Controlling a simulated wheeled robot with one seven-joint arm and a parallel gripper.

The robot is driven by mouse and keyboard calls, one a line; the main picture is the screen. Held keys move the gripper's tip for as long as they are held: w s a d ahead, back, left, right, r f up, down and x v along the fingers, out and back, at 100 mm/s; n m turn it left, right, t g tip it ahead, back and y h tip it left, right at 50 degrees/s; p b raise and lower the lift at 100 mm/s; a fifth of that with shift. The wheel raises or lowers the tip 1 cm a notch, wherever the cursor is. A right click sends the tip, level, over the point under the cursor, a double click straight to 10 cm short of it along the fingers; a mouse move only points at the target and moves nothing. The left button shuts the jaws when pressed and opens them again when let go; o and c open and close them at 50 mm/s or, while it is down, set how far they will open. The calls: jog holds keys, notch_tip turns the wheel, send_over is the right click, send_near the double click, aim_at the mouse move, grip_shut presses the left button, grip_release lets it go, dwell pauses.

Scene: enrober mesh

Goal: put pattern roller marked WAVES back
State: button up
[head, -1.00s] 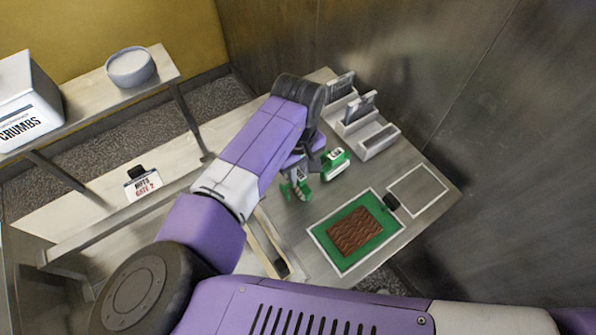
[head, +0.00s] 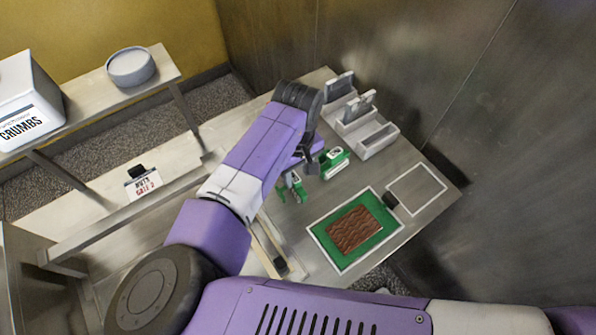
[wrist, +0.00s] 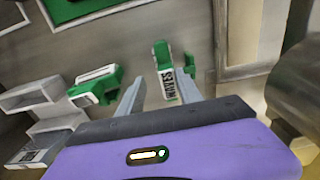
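The WAVES roller (wrist: 167,72) has a green body and a white label reading WAVES. In the wrist view it lies between the two grey fingers of my gripper (wrist: 161,80), closer to the right finger, with a gap on the left. The fingers are apart. In the head view a green roller piece (head: 297,187) shows below my wrist; the arm partly hides the fingers (head: 290,180). A second green roller (head: 333,162), also in the wrist view (wrist: 95,86), lies on the counter nearby. A grey stepped rack (head: 374,140) stands behind it.
A green mat (head: 327,240) holds a brown patterned slab (head: 355,229). An empty white-outlined square (head: 417,188) lies beside it. A metal wall (head: 450,90) bounds the right. A NUTS GATE 2 sign (head: 143,186) and a bar stand at left.

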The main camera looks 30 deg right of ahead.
jog(key=shift+s+f, duration=0.2)
jog(key=shift+f, duration=0.35)
notch_tip(320, 180, up, 14)
jog(key=shift+w+f+b, duration=0.15)
jog(key=shift+b, duration=0.3)
